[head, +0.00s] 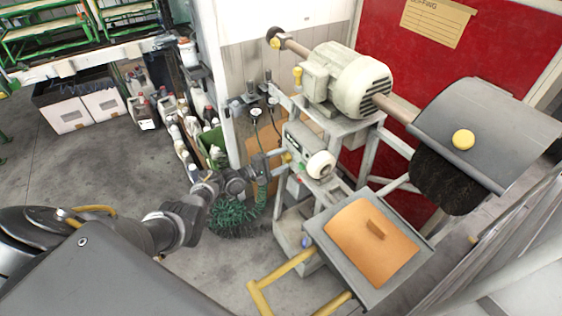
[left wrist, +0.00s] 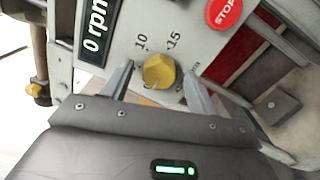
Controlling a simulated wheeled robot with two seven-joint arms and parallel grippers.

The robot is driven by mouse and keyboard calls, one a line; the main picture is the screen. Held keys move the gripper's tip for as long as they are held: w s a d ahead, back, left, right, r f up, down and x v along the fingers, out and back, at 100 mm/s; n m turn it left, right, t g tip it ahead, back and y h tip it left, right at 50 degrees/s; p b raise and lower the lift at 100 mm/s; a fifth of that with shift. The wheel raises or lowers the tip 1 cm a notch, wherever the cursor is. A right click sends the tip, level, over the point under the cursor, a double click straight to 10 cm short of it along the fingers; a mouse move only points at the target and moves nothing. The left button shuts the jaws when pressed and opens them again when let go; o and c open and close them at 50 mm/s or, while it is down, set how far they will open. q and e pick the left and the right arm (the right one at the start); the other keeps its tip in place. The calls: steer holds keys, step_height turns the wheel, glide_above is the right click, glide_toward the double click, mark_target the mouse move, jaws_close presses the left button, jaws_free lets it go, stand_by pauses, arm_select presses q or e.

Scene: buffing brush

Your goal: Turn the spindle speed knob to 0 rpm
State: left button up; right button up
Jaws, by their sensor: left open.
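The yellow spindle speed knob (left wrist: 158,71) sits on a pale panel in the left wrist view, with marks 10 and 15 printed above it. A black readout (left wrist: 96,28) beside it shows "0 rpm". My left gripper (left wrist: 158,76) is open, with one finger on each side of the knob; I cannot tell whether they touch it. Which mark the knob points to is unclear. In the head view my left gripper (head: 276,161) is at the front of the control box (head: 300,143), and little of the knob shows there. My right gripper is not in view.
A red STOP button (left wrist: 224,11) is near the knob. The buffing machine's motor (head: 345,80) is above the box, with a dark brush (head: 448,183) under a grey hood (head: 485,125). An orange board (head: 370,240) lies on a grey tray.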

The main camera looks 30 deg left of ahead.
arm_select(q)
steer(key=p+v, duration=0.1)
steer(key=v, duration=0.9)
steer(key=shift+s+a, duration=0.2)
steer(key=shift+s, duration=0.1)
